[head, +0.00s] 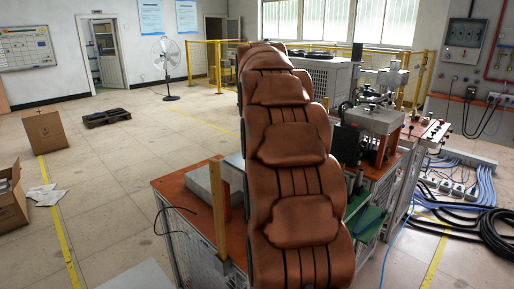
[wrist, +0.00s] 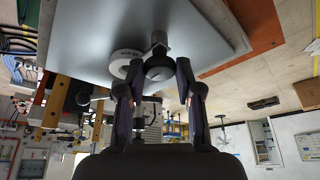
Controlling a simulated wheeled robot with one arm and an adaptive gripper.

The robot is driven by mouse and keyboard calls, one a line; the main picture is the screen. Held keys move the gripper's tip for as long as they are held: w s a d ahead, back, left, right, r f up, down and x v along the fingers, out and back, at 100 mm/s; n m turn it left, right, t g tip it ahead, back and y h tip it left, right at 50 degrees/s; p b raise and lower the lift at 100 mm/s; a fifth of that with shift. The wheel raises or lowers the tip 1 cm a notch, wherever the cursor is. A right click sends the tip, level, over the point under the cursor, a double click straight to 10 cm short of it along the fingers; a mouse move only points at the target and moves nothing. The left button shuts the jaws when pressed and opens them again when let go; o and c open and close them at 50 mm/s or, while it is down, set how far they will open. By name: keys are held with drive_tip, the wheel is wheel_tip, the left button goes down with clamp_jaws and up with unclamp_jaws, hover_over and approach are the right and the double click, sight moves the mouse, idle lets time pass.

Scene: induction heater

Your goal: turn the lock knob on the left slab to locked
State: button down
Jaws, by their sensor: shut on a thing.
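A pale grey slab (wrist: 95,35) fills the top of the wrist view, which appears upside down. A dark round knob with a grey stem (wrist: 158,62) is at the slab, between the fingertips of my gripper (wrist: 158,70). The fingers are closed in on both sides of the knob. A white ring with small dark lettering (wrist: 122,68) sits just left of the knob; its letters are too small to read. In the head view, a grey slab (head: 201,180) shows partly on the orange-topped bench, left of my arm. My arm hides the gripper and knob there.
The orange-topped bench (head: 172,187) has a wooden post (head: 221,212) at its front. Machinery (head: 375,120) stands to the right. Black cables (head: 495,232) lie on the right floor. A fan (head: 167,62) and pallet (head: 107,117) stand back left.

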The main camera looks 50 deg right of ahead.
drive_tip(key=c, duration=0.8)
unclamp_jaws()
drive_tip(key=shift+o, duration=0.2)
drive_tip(key=v, duration=1.2)
drive_tip(key=shift+d, duration=0.1)
